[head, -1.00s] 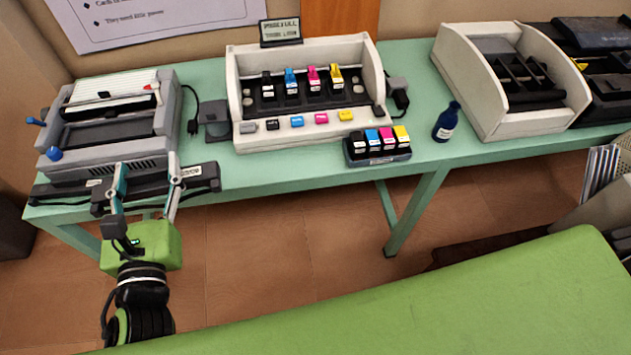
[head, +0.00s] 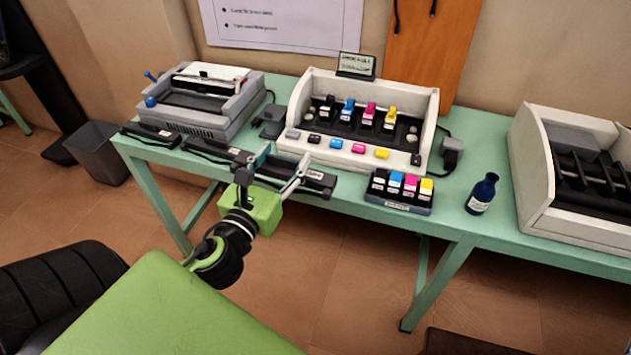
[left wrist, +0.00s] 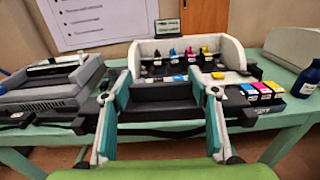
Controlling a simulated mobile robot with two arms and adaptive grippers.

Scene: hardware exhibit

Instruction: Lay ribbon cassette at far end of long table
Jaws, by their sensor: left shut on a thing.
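My left gripper (head: 278,168) is shut on a long black ribbon cassette (head: 318,182), with one finger toward each side of its middle. In the left wrist view the cassette (left wrist: 165,92) lies crosswise between the two fingers (left wrist: 160,95). I cannot tell whether it touches the table. Another black cassette (head: 151,135) lies on the table's left front edge. My right gripper is not in view.
The grey printer (head: 205,118) stands at the left end. The cream ink station (head: 415,105) with coloured cartridges is in the middle. A cartridge tray (head: 400,205), a dark blue bottle (head: 481,195) and a cream open unit (head: 535,170) stand to the right. A grey bin (head: 100,150) is on the floor.

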